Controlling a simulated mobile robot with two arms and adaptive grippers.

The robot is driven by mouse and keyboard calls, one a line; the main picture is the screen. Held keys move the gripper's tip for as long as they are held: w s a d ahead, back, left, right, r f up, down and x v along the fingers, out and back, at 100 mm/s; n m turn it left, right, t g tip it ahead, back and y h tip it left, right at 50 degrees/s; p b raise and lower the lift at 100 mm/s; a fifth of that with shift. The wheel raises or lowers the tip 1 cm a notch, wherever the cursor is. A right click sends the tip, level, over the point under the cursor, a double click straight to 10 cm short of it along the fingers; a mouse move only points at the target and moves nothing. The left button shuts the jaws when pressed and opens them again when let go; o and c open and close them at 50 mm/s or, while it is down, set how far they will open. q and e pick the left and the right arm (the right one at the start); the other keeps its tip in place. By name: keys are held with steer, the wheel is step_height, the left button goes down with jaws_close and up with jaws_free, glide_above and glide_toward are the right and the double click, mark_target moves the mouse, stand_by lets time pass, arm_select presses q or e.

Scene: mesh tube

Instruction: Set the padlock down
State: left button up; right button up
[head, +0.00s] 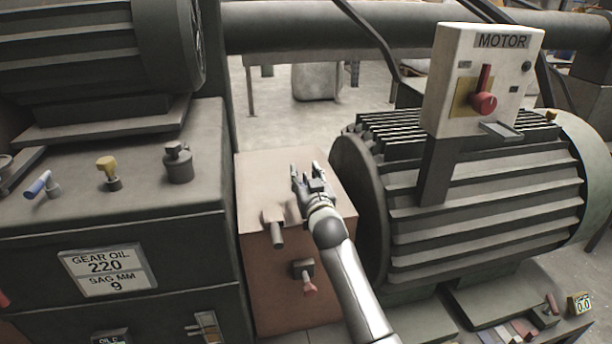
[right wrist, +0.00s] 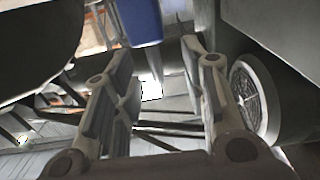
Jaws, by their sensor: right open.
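My right gripper (head: 307,172) is open above the top of the brown box (head: 265,165) in the head view. In the right wrist view its two fingers (right wrist: 158,65) stand apart and nothing clear shows between them. I cannot pick out a padlock for certain in either view. A small grey fitting with a red-pink end (head: 309,287) is on the front of the brown box, but I cannot tell what it is. My left gripper is not in view.
A grey motor (head: 490,195) with a MOTOR switch box (head: 450,60) stands right of the box. A dark gear oil housing (head: 190,240) stands left, with several fittings on top. A hammer-like handle (head: 277,232) is near the box's front edge. The box's back left top is clear.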

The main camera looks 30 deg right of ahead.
steer(key=shift+f, duration=0.65)
steer(key=shift+r, duration=0.1)
steer(key=shift+r+p, duration=0.4)
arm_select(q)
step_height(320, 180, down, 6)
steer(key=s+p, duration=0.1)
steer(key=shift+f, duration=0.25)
arm_select(e)
steer(key=v, duration=1.1)
steer(key=shift+s+r, duration=0.35)
steer(key=shift+r, duration=0.05)
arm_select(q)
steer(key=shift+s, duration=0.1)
